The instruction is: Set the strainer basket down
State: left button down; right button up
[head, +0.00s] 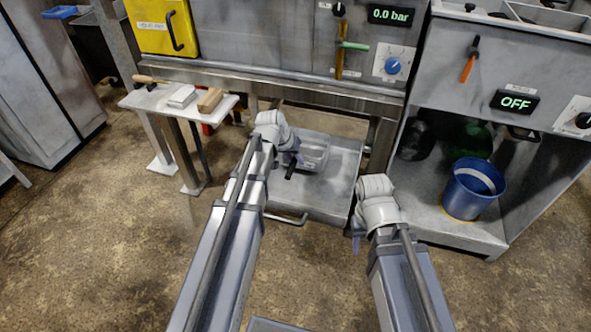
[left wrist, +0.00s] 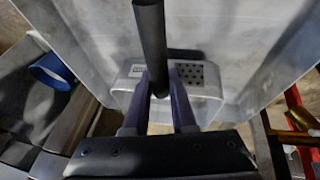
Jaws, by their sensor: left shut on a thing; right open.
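The strainer basket (head: 313,155) is a grey box with a black handle. In the left wrist view its perforated, labelled wall (left wrist: 205,78) shows beyond my fingers, and the black handle (left wrist: 151,35) stands between them. My left gripper (head: 294,160) is shut on this handle; its purple fingers (left wrist: 160,90) lie on either side of it. The basket is over the grey tray (head: 325,200) under the machine; I cannot tell whether it touches the tray floor. My right gripper (head: 357,242) is open and empty, to the right of the tray.
A blue bucket (head: 474,188) stands on the lower shelf at the right. A small white table (head: 150,101) with a brush and blocks is at the left. The machine's steel beam (head: 280,82) runs above the tray's back. The floor in front is clear.

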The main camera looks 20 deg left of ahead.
pick_arm(q)
notch_tip(320, 180, down, 4)
jog(key=b, duration=0.3)
jog(key=shift+r, duration=0.25)
jog(key=c, duration=0.7)
grip_release()
jog(key=shift+c, duration=0.2)
jog(key=p+v, duration=1)
jog(key=v, duration=0.2)
jog(key=shift+p, duration=0.4)
